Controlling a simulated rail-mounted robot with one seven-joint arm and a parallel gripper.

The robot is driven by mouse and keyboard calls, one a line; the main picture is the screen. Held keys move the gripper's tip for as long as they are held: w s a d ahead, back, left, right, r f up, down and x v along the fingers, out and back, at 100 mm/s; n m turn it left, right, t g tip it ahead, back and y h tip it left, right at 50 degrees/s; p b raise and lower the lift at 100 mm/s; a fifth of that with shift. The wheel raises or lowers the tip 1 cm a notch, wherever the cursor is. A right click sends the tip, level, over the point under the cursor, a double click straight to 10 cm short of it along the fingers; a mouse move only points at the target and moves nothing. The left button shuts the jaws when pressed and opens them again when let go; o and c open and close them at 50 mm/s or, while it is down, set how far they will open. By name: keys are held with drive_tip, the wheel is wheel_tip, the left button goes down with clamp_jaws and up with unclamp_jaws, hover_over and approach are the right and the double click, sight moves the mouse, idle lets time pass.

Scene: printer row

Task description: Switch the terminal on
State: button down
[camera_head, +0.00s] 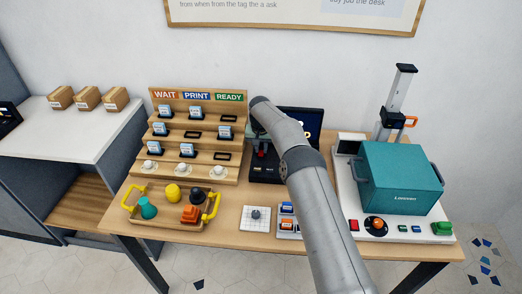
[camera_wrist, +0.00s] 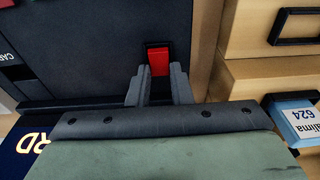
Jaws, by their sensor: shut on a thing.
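The terminal is a dark box (camera_head: 266,174) with a raised screen (camera_head: 312,120), partly hidden behind my arm in the head view. Its dark face (camera_wrist: 90,50) fills the upper left of the wrist view. A red switch (camera_wrist: 158,60) sits in a black slot on that face. My gripper (camera_wrist: 160,76) has its two dark fingers close together at the red switch, shut on it. The fingers cover the lower edge of the switch. In the head view my arm hides much of the contact.
A stepped wooden rack (camera_head: 190,150) labelled WAIT, PRINT, READY stands close on the left. A wooden tray (camera_head: 168,223) with yellow handles is in front of it. A teal press (camera_head: 400,178) stands on the right. A white grid pad (camera_head: 255,218) lies at the front.

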idle(0.3)
drive_tip(key=c, duration=1.3)
unclamp_jaws()
drive_tip(key=shift+r, duration=0.15)
wheel_tip(320, 180, up, 17)
drive_tip(key=s+b, duration=0.1)
drive_tip(key=s, duration=0.1)
drive_tip(key=shift+s, duration=0.3)
